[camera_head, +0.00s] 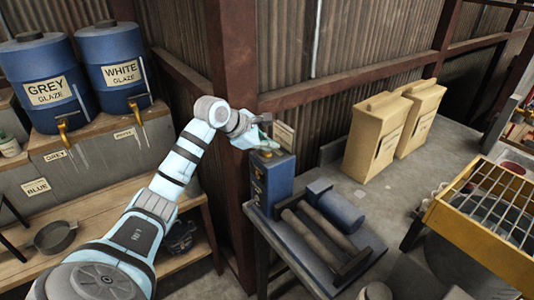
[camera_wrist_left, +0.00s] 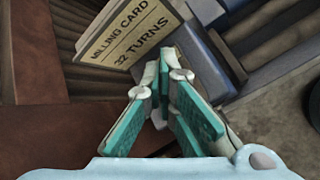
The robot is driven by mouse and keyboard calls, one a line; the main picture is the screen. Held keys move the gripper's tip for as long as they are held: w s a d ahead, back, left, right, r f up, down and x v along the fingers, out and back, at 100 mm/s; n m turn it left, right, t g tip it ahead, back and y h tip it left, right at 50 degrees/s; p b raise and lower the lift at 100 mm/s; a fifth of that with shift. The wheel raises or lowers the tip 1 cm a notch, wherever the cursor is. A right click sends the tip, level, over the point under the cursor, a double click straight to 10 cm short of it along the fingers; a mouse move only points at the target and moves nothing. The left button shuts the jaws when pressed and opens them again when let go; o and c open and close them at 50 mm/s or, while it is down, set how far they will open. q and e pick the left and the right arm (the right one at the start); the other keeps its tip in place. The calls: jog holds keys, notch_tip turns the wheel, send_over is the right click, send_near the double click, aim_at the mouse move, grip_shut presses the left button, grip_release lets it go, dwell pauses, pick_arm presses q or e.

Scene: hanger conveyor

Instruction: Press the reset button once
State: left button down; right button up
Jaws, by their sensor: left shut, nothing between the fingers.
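A blue control box (camera_head: 272,180) stands at the corner of the mill stand, beside the rust-red post. A small reddish-orange spot (camera_head: 267,154) shows on its top, just under my fingers; I cannot tell for sure that it is the reset button. My left gripper (camera_head: 267,145) is shut and empty, with its fingertips right above or at the box top. I cannot tell whether they touch it. In the left wrist view the green-padded fingers (camera_wrist_left: 170,72) hide what lies straight below their tips. My right gripper is not in view.
A milling card (camera_wrist_left: 130,32) reading 32 turns is close by the fingers. A roller mill (camera_head: 325,235) stands right of the box. Yellow paper bags (camera_head: 376,137) and a yellow-framed grate (camera_head: 480,235) are further right. Blue glaze drums (camera_head: 46,83) stand at left.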

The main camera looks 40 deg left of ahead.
aim_at(268, 154)
pick_arm(q)
jog(key=shift+f+b, duration=0.35)
jog(key=shift+f, duration=0.15)
dwell(0.5)
jog(key=shift+r, duration=0.1)
jog(key=shift+r+p, duration=0.85)
notch_tip(268, 154, up, 5)
jog(key=p, duration=0.4)
jog(key=shift+r, duration=0.1)
dwell(0.7)
